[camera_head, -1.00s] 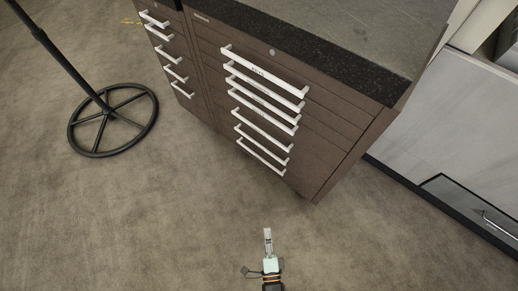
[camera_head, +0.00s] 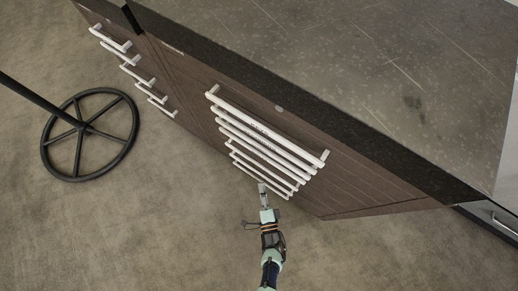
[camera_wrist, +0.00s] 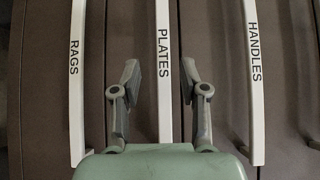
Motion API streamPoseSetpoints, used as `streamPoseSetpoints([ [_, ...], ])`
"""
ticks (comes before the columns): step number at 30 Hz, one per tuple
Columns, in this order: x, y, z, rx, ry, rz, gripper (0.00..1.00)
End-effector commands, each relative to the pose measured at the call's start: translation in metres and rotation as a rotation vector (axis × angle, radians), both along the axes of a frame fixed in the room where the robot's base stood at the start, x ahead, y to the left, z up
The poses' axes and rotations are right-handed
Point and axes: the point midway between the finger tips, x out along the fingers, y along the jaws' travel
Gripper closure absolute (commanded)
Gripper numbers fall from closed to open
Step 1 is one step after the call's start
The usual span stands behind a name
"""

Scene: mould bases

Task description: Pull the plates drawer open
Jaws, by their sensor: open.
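The plates drawer's white bar handle (camera_wrist: 163,18), lettered PLATES, runs down the middle of the wrist view on a brown drawer front. My gripper (camera_wrist: 160,70) is open, with one finger on each side of this handle. I see gaps between the fingers and the bar; whether the bar lies deep between them I cannot tell. In the head view my gripper (camera_head: 262,187) is at the lower handles of the brown cabinet (camera_head: 350,180). The labels there are too small to read. The drawer fronts look flush.
Handles marked RAGS (camera_wrist: 76,80) and HANDLES (camera_wrist: 253,80) flank the plates handle closely. A dark stone worktop (camera_head: 400,70) overhangs the cabinet. A black wheel-shaped stand base (camera_head: 80,130) stands at left. The floor (camera_head: 160,230) in front of the cabinet is clear.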

Motion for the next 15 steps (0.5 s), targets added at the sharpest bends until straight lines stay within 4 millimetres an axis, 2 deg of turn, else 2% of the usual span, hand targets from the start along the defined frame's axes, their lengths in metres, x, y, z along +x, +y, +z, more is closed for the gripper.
streamPoseSetpoints([
  [1, 0.012, 0.002, 0.0, -0.001, -0.006, 0.005, 0.56],
  [6, 0.041, 0.007, -0.001, -0.002, -0.005, 0.002, 0.56],
  [10, 0.051, 0.008, 0.0, -0.001, -0.003, 0.0, 0.56],
  [15, 0.054, 0.009, 0.001, 0.0, -0.003, -0.001, 0.56],
])
